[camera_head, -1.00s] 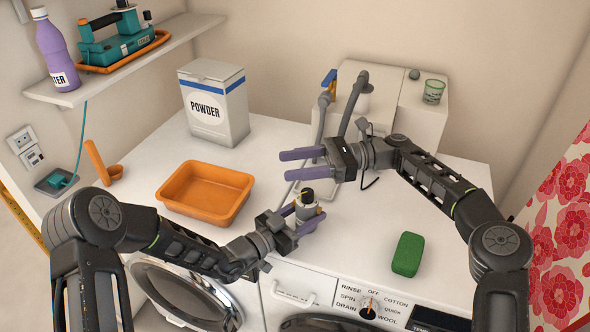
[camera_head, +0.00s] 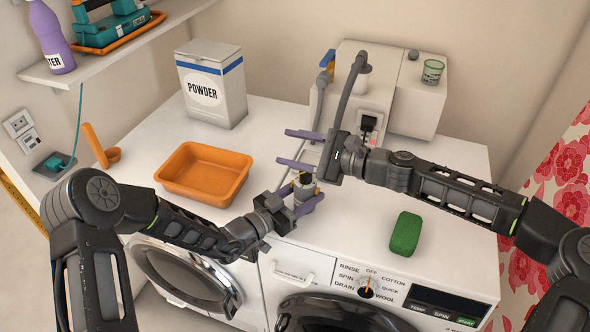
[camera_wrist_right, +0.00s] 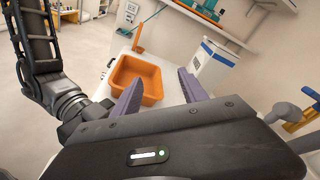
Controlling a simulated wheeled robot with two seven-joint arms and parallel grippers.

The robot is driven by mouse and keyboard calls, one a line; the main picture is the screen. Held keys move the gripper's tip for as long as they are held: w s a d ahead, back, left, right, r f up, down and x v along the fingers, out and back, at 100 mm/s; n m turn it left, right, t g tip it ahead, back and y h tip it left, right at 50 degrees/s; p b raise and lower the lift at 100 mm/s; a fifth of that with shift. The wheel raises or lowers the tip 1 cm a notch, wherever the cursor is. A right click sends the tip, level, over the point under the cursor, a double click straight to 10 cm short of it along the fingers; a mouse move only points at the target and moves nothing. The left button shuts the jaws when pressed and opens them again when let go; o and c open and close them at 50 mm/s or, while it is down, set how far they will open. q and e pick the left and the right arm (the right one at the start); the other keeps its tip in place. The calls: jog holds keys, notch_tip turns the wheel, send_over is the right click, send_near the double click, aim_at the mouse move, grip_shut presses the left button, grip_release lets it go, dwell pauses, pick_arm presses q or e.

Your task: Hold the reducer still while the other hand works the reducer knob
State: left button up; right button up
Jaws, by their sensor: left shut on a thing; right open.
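The reducer (camera_head: 303,189) is a small grey cylinder with yellow marks, standing on the white worktop near its front edge. My left gripper (camera_head: 308,199) is shut on its body from the left. The dark knob on top of the reducer is mostly hidden behind a finger of my right gripper (camera_head: 298,149). The right gripper is open, its purple fingers pointing left, just above and behind the reducer with nothing between them. These open fingers also show in the right wrist view (camera_wrist_right: 160,98), where the reducer cannot be made out.
An orange tub (camera_head: 205,174) lies to the left, with a powder box (camera_head: 211,85) behind it. A green sponge (camera_head: 406,234) lies to the right. A white unit with grey hoses (camera_head: 347,92) stands behind the right gripper. The worktop between tub and reducer is clear.

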aim_at(311, 178)
jog(key=d+n, duration=0.2)
jog(key=n, duration=0.1)
jog(key=d+f+n+t, duration=0.1)
jog(key=n, duration=0.3)
jog(key=d+f+n+t, duration=0.1)
jog(key=d+n, duration=0.1)
jog(key=n, duration=0.2)
jog(key=shift+w+d+f, duration=0.25)
jog(key=shift+w+d, duration=0.05)
jog(key=shift+w, duration=0.05)
jog(key=s+f+n, duration=0.1)
jog(key=f+n, duration=0.1)
jog(key=n, duration=0.3)
jog(key=s+d+f+n, duration=0.1)
jog(key=n, duration=0.4)
jog(key=s+f+n, duration=0.1)
jog(key=f+n, duration=0.1)
jog(key=n, duration=0.4)
jog(key=shift+s+d+f, duration=0.1)
jog(key=shift+d+f, duration=0.1)
jog(key=shift+f, duration=0.15)
jog(key=shift+a, duration=0.15)
jog(key=x, duration=0.7)
jog(key=shift+r, duration=0.1)
jog(key=shift+c, duration=0.2)
grip_shut()
